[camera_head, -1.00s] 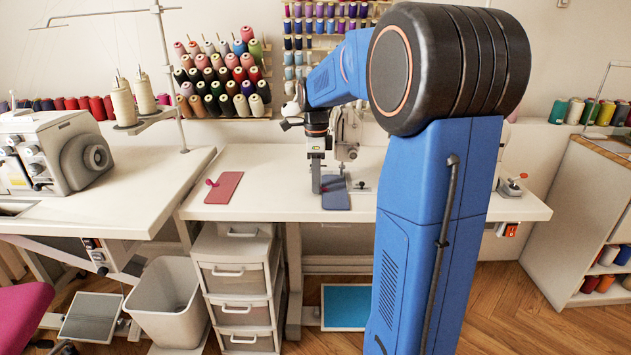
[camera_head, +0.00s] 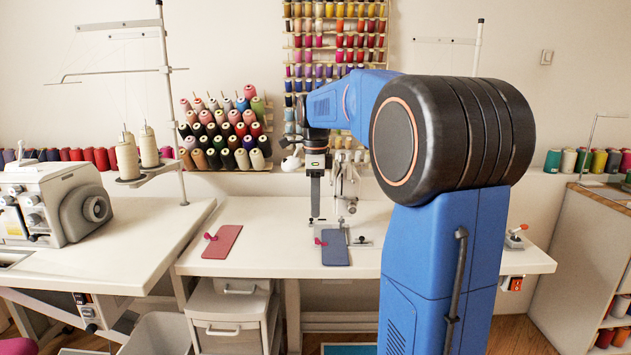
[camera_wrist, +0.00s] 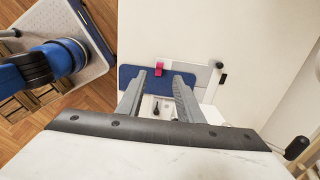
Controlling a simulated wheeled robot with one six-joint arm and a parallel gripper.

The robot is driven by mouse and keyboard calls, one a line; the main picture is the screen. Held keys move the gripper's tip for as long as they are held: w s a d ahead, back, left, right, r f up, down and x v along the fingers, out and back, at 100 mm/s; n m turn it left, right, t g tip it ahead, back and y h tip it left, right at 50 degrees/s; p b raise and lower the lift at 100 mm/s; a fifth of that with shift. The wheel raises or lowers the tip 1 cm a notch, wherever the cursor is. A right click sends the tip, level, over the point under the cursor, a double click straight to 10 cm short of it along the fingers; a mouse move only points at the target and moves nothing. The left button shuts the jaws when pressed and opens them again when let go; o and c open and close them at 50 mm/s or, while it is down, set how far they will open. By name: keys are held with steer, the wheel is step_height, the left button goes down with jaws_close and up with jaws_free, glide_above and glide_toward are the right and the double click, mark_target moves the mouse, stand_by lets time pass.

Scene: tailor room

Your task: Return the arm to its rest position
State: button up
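My gripper (camera_head: 315,216) hangs pointing down over the middle white table (camera_head: 270,263), in front of the sewing machine there. In the wrist view, its two grey fingers (camera_wrist: 159,76) are apart with nothing held between them. My blue arm is raised and bent, with the forearm reaching left over the table.
A red flat piece (camera_head: 222,242) lies left on the same table. A white sewing machine (camera_head: 347,188) stands close behind my gripper. An overlock machine (camera_head: 55,203) is on the left table. Thread racks hang behind. A shelf unit (camera_head: 590,250) stands right. The table between the pieces is clear.

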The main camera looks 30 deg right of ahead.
step_height(320, 180, up, 7)
stand_by(0.3)
steer(key=s+a+f+n+t, duration=0.1)
steer(key=s+a+f+n, duration=0.2)
steer(key=s+a+n, duration=0.3)
steer(key=s+a+f+n+t, duration=0.1)
steer(key=s+a+f+n, duration=0.2)
steer(key=s+a+n, duration=0.35)
steer(key=s+a+f+n+t, duration=0.1)
steer(key=s+a+f+n, duration=0.1)
steer(key=s+f+n, duration=0.4)
steer(key=s+a+f+n+t, duration=0.1)
steer(key=s+a+f+n, duration=0.1)
steer(key=s+f+n, duration=0.4)
steer(key=s+f, duration=0.3)
steer(key=s, duration=0.1)
steer(key=shift+s+a+t, duration=0.3)
steer(key=shift+a+t, duration=0.1)
